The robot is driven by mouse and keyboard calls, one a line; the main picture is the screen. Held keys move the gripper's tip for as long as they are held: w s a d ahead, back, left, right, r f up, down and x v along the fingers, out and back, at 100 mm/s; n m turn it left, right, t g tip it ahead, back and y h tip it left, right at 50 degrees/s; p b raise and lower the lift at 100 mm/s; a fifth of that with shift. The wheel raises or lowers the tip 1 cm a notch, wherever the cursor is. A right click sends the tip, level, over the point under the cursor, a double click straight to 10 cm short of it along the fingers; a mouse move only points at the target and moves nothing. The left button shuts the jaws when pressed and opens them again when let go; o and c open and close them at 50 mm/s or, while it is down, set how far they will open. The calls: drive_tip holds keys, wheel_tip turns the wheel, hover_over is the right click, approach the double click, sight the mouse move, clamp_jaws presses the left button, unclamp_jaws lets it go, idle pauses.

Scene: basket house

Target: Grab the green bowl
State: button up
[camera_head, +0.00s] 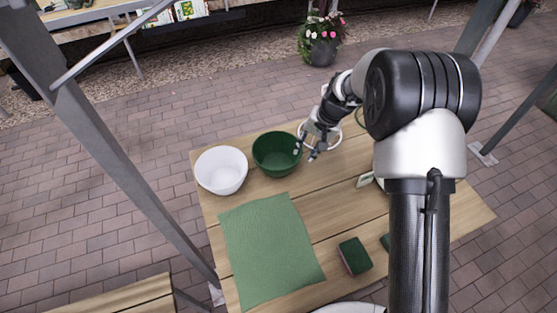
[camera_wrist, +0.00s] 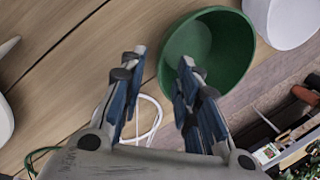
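The green bowl (camera_head: 277,154) stands upright on the wooden table, just right of a white bowl. My gripper (camera_head: 312,150) is at the right side of the green bowl, with its fingers near the rim. In the wrist view the green bowl (camera_wrist: 225,50) is ahead of the fingers, and the right finger overlaps its near edge. My gripper (camera_wrist: 160,68) is open there, with a clear gap between the fingertips and nothing held. I cannot tell whether a finger touches the rim.
The white bowl (camera_head: 221,170) is close beside the green bowl. A green cloth (camera_head: 268,245) lies in front of both. A flowerpot (camera_head: 321,45) stands beyond the table.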

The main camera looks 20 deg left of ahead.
drive_tip(key=b+x, duration=0.1)
drive_tip(key=x, duration=0.5)
drive_tip(key=b+x, duration=0.1)
drive_tip(key=x, duration=0.2)
drive_tip(key=b+x, duration=0.1)
drive_tip(key=x, duration=0.1)
drive_tip(key=shift+w+a+f+b, duration=0.1)
drive_tip(key=shift+a+f+b, duration=0.2)
drive_tip(key=shift+a, duration=0.1)
drive_tip(key=shift+r, duration=0.15)
drive_tip(key=shift+c, duration=0.4)
clamp_jaws()
